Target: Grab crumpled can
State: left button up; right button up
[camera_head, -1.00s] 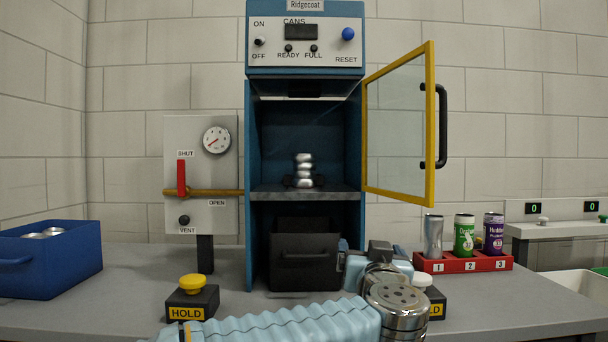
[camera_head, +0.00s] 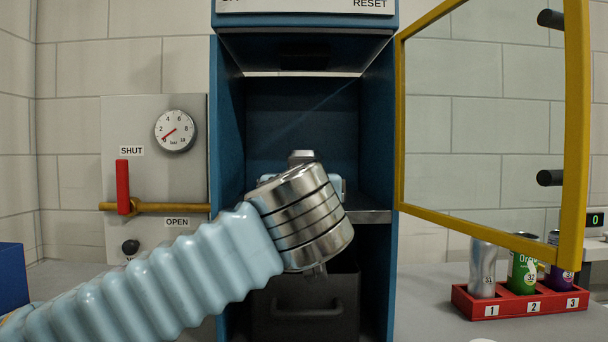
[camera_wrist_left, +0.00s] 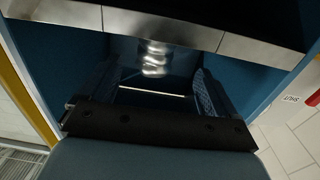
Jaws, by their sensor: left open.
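The crumpled can (camera_wrist_left: 153,58) is silver and dented. In the left wrist view it stands upright inside the blue cabinet, ahead of my left gripper (camera_wrist_left: 153,84). The two fingers are apart, one on each side of the space in front of it, and the gripper is empty. In the head view my left arm reaches into the open cabinet above its grey shelf (camera_head: 372,216). My right gripper is not in view.
The yellow-framed glass door (camera_head: 572,150) stands open on the right. The cabinet's blue side walls (camera_head: 226,150) are close around my wrist. A dark bin (camera_head: 308,308) sits below the shelf. A red rack (camera_head: 530,302) with cans stands at the right. A valve panel (camera_head: 150,190) is at the left.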

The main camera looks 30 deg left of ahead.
aim_at(316, 155)
pick_arm(q)
jog(key=x, duration=1.1)
jog(key=shift+w+r+p, duration=0.2)
jog(key=shift+w+p, duration=0.1)
jog(key=shift+p, duration=0.1)
jog(key=c, duration=1)
